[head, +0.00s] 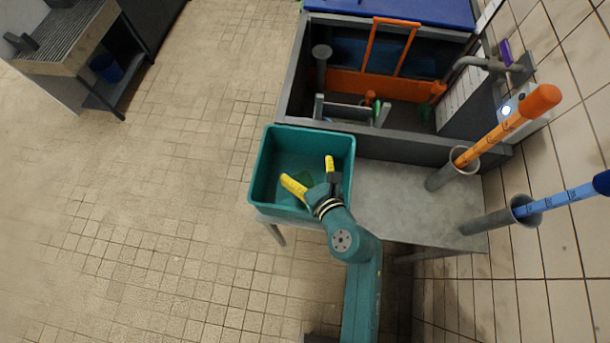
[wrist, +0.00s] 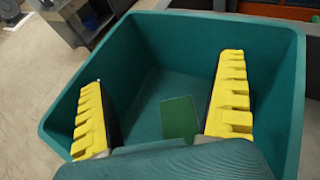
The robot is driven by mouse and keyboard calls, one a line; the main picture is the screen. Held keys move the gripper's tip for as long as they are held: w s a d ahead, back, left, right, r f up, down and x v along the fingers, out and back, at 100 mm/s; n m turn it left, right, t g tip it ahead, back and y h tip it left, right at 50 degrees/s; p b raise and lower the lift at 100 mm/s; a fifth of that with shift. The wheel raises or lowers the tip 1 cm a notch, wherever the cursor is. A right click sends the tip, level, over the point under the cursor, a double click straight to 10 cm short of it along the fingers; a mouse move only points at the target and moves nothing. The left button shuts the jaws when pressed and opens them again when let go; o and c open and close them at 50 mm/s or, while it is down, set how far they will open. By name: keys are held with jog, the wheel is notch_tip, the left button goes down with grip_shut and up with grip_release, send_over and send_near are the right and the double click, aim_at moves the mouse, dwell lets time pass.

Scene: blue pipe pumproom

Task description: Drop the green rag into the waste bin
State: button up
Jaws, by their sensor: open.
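A teal open-topped bin (head: 261,165) stands at the left end of the grey bench. It fills most of the wrist view (wrist: 150,28). A flat green square, which looks like the green rag (wrist: 180,117), lies on the bin's floor. Its near edge is partly hidden by my gripper. My gripper (head: 308,168) has two yellow fingers spread wide. It is open and empty, reaching into or over the bin. In the wrist view the fingers stand on either side of the rag, apart from it. I cannot tell the exact height of the fingertips above it.
A blue bucket (head: 106,67) sits under a metal-topped table at the upper left. A grey trough (head: 290,90) with orange parts adjoins the bin. Orange (head: 510,127) and blue (head: 570,196) rods stand in holders at the right. The tiled floor at left is clear.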

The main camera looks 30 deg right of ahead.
jog(key=v, duration=1.2)
jog(key=shift+r, duration=0.1)
jog(key=shift+a, duration=0.1)
